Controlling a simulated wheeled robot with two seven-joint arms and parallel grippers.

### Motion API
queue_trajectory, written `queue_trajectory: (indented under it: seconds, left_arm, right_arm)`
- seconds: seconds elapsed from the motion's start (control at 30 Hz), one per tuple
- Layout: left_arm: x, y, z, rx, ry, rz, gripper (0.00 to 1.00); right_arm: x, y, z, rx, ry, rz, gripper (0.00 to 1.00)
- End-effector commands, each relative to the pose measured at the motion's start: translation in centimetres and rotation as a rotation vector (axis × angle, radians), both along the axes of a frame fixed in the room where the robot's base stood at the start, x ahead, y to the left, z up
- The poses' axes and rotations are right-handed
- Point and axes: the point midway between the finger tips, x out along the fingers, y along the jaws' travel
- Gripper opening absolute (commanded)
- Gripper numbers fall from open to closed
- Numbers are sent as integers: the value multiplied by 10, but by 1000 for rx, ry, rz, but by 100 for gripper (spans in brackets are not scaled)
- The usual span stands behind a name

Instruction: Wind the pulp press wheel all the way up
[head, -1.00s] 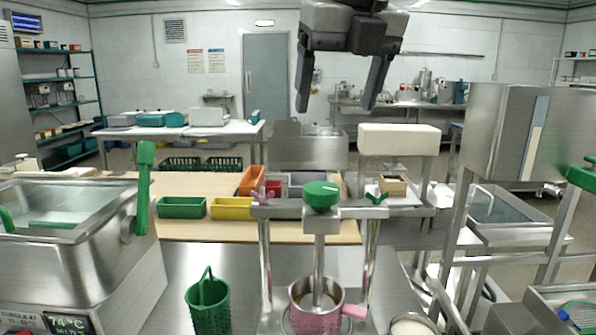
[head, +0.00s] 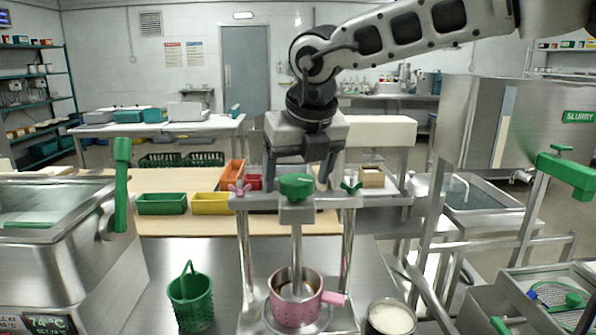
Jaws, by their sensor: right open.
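The pulp press (head: 247,250) stands on the steel counter, with two upright posts and a crossbar. Its green wheel (head: 296,184) sits on top of the screw at the crossbar's middle. The screw (head: 297,245) runs down into a pink pot (head: 298,306) with a side handle; the pot's inside is partly hidden. My right gripper (head: 297,178) points down, open and empty, with its fingers to either side of the wheel in the picture. I cannot tell whether they touch the wheel. My left gripper is out of view.
A pink wing nut (head: 239,188) and a green wing nut (head: 350,188) flank the wheel on the crossbar. A green basket (head: 191,300) stands left of the press, a bowl of white stuff (head: 391,318) right. A steel tank (head: 60,245) fills the left side.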

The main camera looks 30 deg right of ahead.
Motion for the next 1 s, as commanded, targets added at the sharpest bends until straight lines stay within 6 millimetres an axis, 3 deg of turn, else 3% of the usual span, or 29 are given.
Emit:
queue_trajectory:
  seconds: [0.27, 0.4, 0.43, 0.77, 1.0]
  left_arm:
    - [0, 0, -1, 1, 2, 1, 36]
    - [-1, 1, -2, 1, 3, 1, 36]
    - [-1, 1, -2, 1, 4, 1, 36]
    - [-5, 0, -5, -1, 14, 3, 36]
    - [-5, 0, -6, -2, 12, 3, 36]
  right_arm:
    - [0, 0, -1, 0, 0, 0, 73]
    - [0, 0, -1, 0, -1, 0, 34]
    - [0, 0, -1, 0, -1, 0, 31]
    - [0, 0, -1, 2, -1, 32, 31]
    - [1, -1, -1, 3, -4, 159, 31]
